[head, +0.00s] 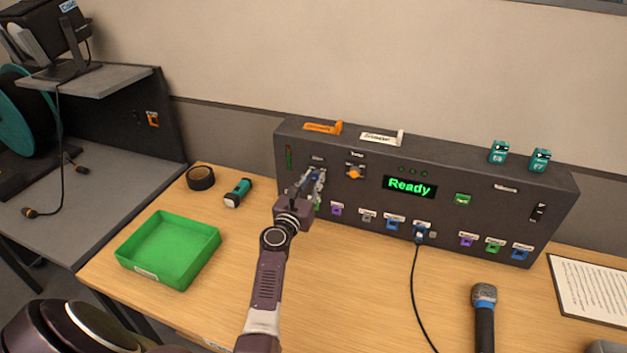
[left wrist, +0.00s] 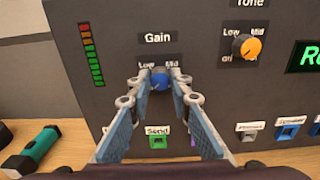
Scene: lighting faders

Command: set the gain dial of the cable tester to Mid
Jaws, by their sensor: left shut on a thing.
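The cable tester (head: 300,142) is a dark box at the back of the wooden table, with a green "Ready" display (head: 410,187). Its gain dial (left wrist: 160,79) is a blue knob under the "Gain" label, with "Low" and "Mid" marked above it. My left gripper (left wrist: 160,84) has its fingertips on both sides of the blue dial and is shut on it. In the head view the left gripper (head: 314,182) hides most of the dial. I cannot tell which mark the dial points to. My right gripper is not in view.
An orange tone dial (left wrist: 246,47) sits to the right of the gain dial. Coloured sockets line the lower panel, and a black cable (head: 415,285) hangs from one. A green tray (head: 170,222), a teal flashlight (head: 238,192) and a microphone (head: 484,305) are on the table.

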